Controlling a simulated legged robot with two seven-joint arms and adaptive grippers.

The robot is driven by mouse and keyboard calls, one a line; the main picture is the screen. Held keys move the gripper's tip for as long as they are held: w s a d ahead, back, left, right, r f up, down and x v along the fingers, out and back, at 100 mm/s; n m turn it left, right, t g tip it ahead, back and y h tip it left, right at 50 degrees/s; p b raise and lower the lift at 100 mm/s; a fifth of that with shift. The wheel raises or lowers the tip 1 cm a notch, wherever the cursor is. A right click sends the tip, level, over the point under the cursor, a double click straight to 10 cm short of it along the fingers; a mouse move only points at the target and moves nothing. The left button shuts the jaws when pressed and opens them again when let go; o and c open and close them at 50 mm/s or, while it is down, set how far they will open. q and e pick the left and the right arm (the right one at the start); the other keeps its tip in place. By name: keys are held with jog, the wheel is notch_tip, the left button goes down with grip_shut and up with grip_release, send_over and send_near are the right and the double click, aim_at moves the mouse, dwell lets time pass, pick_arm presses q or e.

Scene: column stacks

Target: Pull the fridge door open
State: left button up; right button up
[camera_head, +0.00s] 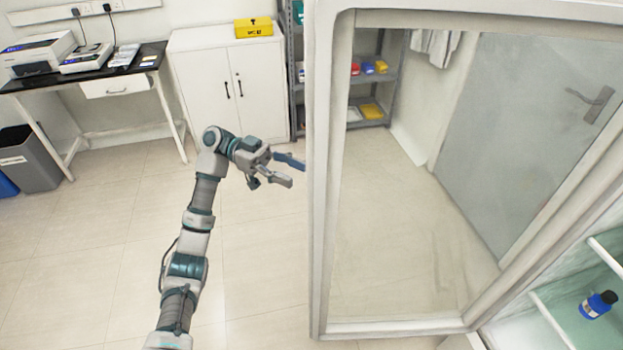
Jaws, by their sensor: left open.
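The fridge door (323,190) is a pale frame around a clear glass pane, and it fills the middle right. It stands swung open, away from the fridge body. The fridge interior (560,310) shows at the lower right, with white-edged shelves and a blue bottle (598,305). I cannot make out a door handle. My left gripper (294,173) is open and empty. Its fingers point right, toward the door's outer left edge, and appear just short of it in the picture; the true gap is hard to judge. My right gripper is not in view.
A white cabinet (205,95) carries a yellow box (253,27) at the back. A dark-topped bench (100,73) with devices stands at the left, beside a grey bin (30,160). Shelving and a grey room door (540,120) show through the glass. The floor left of the door is clear.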

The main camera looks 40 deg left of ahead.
pick_arm(q)
jog(key=a, duration=0.3)
jog(key=shift+s+a, duration=0.25)
jog(key=shift+a, duration=0.15)
